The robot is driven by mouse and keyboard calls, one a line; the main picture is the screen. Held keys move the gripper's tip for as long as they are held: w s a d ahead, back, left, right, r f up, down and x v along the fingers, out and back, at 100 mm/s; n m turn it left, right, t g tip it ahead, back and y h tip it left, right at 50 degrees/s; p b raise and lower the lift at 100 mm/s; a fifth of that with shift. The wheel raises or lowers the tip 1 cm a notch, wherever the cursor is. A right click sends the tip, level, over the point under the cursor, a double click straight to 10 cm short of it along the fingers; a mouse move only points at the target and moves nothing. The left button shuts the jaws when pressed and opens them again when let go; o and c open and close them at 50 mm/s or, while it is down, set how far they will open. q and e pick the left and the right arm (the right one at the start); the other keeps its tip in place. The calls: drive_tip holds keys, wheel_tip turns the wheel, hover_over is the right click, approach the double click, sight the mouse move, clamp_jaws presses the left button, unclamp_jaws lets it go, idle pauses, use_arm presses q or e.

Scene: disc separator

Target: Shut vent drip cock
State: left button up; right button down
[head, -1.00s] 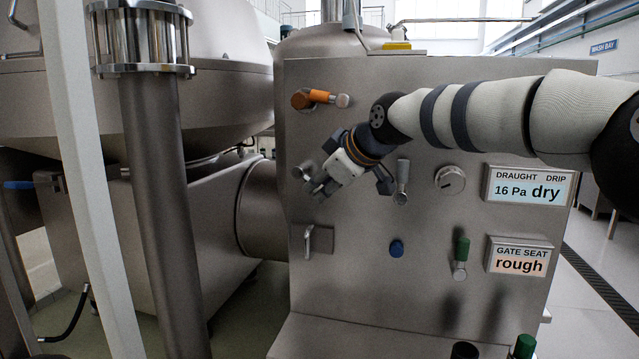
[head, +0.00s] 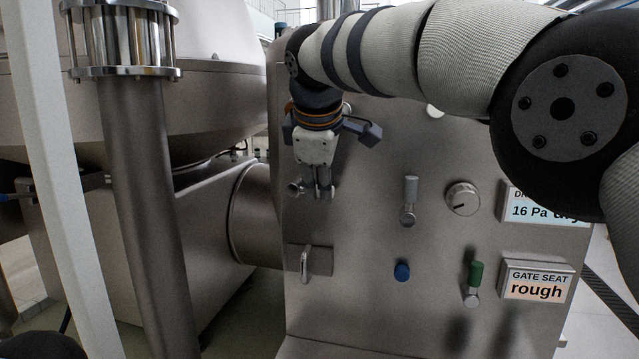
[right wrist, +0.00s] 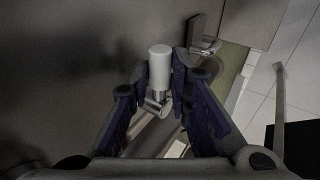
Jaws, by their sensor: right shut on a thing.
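My right gripper (head: 324,192) points down in front of the steel panel at its left side. It is shut on a white-handled cock. In the right wrist view the white handle (right wrist: 160,66) stands between the two fingers (right wrist: 160,88), with a metal stem (right wrist: 157,103) below it. In the head view the cock's round metal hub (head: 295,188) shows just left of the fingertips, and the fingers hide most of the handle. The display headed DRAUGHT and DRIP (head: 535,210) reads 16 Pa; my arm covers part of it. My left gripper is out of view.
A latch handle (head: 306,262) sits below the gripper. To the right are a grey-handled cock (head: 410,198), a dial knob (head: 462,199), a blue button (head: 402,271) and a green-handled cock (head: 474,282). The gate seat display (head: 537,284) reads rough. A steel column (head: 150,210) stands left.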

drive_tip(key=shift+r, duration=0.1)
idle(0.4)
drive_tip(key=c, duration=1.8)
unclamp_jaws()
drive_tip(key=v, duration=1.2)
